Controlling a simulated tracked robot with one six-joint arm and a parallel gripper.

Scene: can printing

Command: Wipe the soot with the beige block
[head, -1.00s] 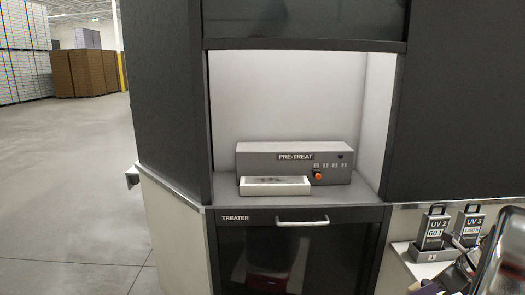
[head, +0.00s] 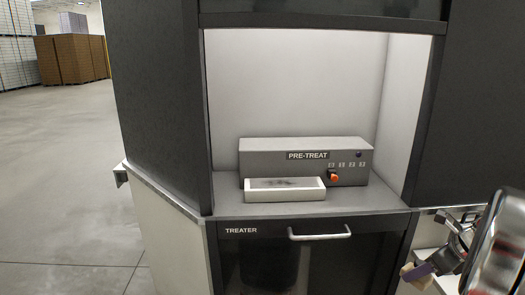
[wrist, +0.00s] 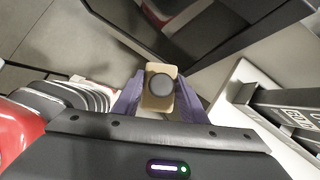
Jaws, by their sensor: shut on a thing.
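The soot is a dark smudge (head: 285,183) on the top of a white block-like tray (head: 285,196) in front of the grey PRE-TREAT unit (head: 270,154), on the alcove shelf. My gripper (head: 411,273) is at the lower right of the head view, low and right of the alcove, well apart from the soot. It is shut on the beige block (wrist: 158,103), which shows between the purple fingers in the wrist view with a dark round knob on it. The block's far side is hidden.
The alcove has side walls and a shelf (head: 380,199) with bare room right of the white tray. An orange knob (head: 333,176) sits on the unit's front. Below is the TREATER door with a metal handle (head: 319,234). Floor at left is clear.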

